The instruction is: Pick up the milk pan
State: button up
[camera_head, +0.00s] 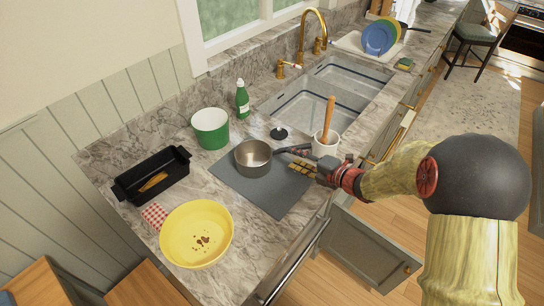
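The milk pan is a small grey-brown metal saucepan (253,158). It sits upright on a dark grey mat (240,186) on the counter, and its dark handle points right towards the arm. My gripper (297,160) is just right of the pan, beside the handle and low over the right part of the mat. Its fingers look spread apart, with nothing visible held between them. The fingers overlap the handle's surroundings, so I cannot tell whether they touch it.
A white crock with a wooden tool (326,142) stands close behind my gripper. A green pot (210,128), green bottle (242,100), yellow bowl (196,234) and black tray (152,174) stand around the mat. The sink (308,113) lies behind. A cabinet door (366,252) hangs open below.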

aim_at(277, 153)
jog(key=shift+x, duration=1.25)
jog(key=a, duration=0.1)
jog(key=w+a+f+b, duration=0.1)
jog(key=w+a, duration=0.1)
jog(key=shift+a+f+b, duration=0.25)
jog(key=shift+f+b, duration=0.05)
jog(key=shift+f, duration=0.05)
jog(key=shift+w+a, duration=0.15)
jog(key=shift+w, duration=0.1)
jog(key=shift+c, duration=0.2)
grip_shut()
